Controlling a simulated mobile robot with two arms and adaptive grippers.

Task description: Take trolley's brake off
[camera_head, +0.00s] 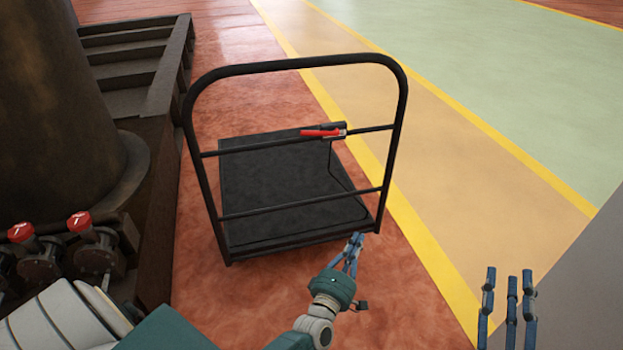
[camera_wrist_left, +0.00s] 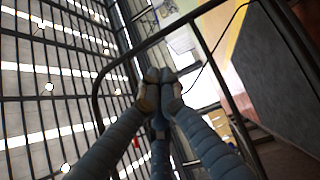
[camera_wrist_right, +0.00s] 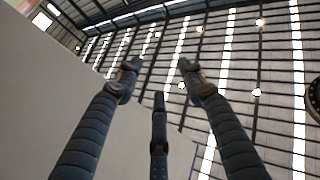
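The trolley (camera_head: 235,190) has a black flat deck and a tall black tubular handle frame. Its brake lever (camera_head: 320,133) has a red grip and sits on the upper crossbar, right of centre; a thin cable runs down from it. My left gripper (camera_head: 355,243) is below the lever, by the frame's lower right corner. Its fingertips meet in the left wrist view (camera_wrist_left: 160,78), with nothing visible between them. The handle frame (camera_wrist_left: 97,100) passes behind the fingers there; contact cannot be told. My right gripper (camera_head: 508,285) is at the lower right, fingers apart and empty, also in the right wrist view (camera_wrist_right: 158,75).
Dark machinery with a large cylinder (camera_head: 50,100) and red-capped valves (camera_head: 79,220) stands close on the left. A grey surface (camera_head: 590,270) is at the right edge. The floor beyond the trolley, with yellow lines (camera_head: 425,245), is clear.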

